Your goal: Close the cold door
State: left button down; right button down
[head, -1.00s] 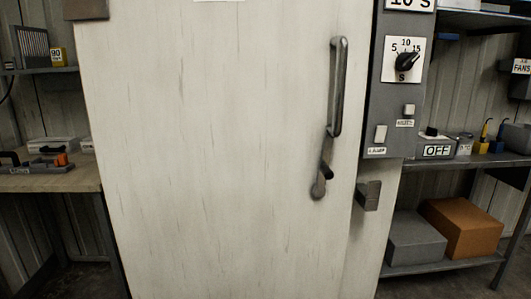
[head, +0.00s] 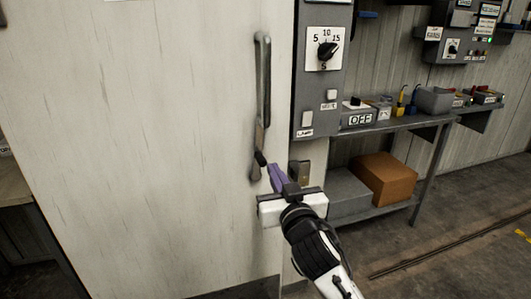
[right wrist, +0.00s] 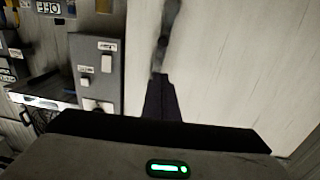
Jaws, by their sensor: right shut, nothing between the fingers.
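The white cold door (head: 150,130) fills the left half of the head view. It stands in or close to its frame; I cannot tell whether a gap is left at its right edge. A long metal handle (head: 263,80) runs upright near that edge, with a darker lever (head: 258,163) at its lower end. My right gripper (head: 277,177) is shut and empty, its purple fingers just right of the lever. Whether they touch it I cannot tell. In the right wrist view the dark fingers (right wrist: 162,95) point at the handle (right wrist: 168,25) on the door (right wrist: 240,60). My left gripper is out of view.
A grey control box (head: 322,75) with a dial and switches hangs right of the door. A metal catch block (head: 300,172) sits below it, close to my gripper. A shelf (head: 395,127) with boxes stands further right. Floor at the lower right is clear.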

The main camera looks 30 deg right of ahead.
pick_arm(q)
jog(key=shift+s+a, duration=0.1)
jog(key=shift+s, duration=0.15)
pick_arm(e)
jog(key=x, duration=0.9)
jog(key=shift+w+f, duration=0.1)
